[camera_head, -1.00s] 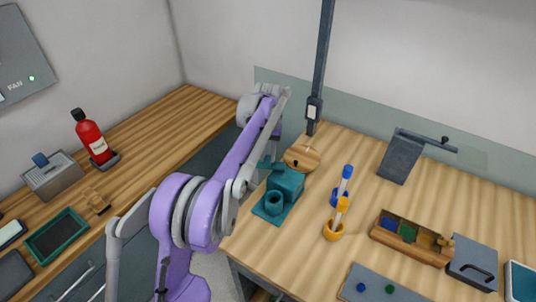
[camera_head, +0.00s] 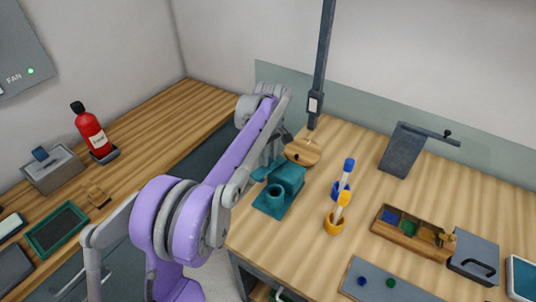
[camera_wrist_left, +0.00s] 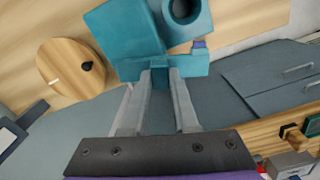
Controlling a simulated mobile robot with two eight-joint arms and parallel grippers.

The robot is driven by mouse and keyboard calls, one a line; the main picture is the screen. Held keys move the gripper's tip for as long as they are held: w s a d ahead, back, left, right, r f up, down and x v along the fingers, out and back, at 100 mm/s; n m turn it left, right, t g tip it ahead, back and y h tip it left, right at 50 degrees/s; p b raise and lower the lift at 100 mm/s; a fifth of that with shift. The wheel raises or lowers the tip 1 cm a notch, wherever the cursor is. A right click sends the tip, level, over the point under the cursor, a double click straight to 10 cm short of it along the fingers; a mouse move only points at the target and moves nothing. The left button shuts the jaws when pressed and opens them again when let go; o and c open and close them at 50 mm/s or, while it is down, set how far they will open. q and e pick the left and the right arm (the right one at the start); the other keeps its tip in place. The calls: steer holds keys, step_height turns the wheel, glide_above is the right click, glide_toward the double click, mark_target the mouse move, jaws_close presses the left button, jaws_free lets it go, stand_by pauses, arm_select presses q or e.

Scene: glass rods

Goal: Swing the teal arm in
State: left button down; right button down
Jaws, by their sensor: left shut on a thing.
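The teal device (camera_head: 285,187) stands near the left edge of the wooden table, with a round cup (camera_head: 273,199) at its front. Its teal arm (camera_head: 261,174) sticks out on the left side. In the left wrist view the teal arm (camera_wrist_left: 196,66) is a short bar beside the teal block (camera_wrist_left: 122,30) and the cup (camera_wrist_left: 182,10). My left gripper (camera_wrist_left: 160,76) is shut on this teal arm, its two fingers on either side of a small dark teal part. In the head view my purple arm partly hides the grip. My right gripper is not in view.
A round wooden piece (camera_head: 303,152) and a dark post (camera_head: 321,65) stand close behind the device. Blue (camera_head: 343,185) and yellow (camera_head: 335,222) holders with rods stand to its right, near a wooden box (camera_head: 411,236). A red extinguisher (camera_head: 91,132) stands on the left counter.

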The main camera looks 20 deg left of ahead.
mark_target(272, 162)
arm_select(q)
steer(key=shift+s+d+n, duration=0.15)
steer(key=shift+d+n, duration=0.15)
steer(key=shift+n, duration=0.45)
steer(key=shift+s+d+n, duration=0.15)
steer(key=shift+d+n, duration=0.1)
steer(key=shift+n, duration=0.5)
steer(key=c, duration=0.7)
jaws_free()
steer(key=shift+r, duration=0.15)
step_height(272, 162, up, 11)
steer(key=shift+f+p, duration=0.2)
steer(key=shift+p, duration=0.15)
steer(key=shift+s+d, duration=0.1)
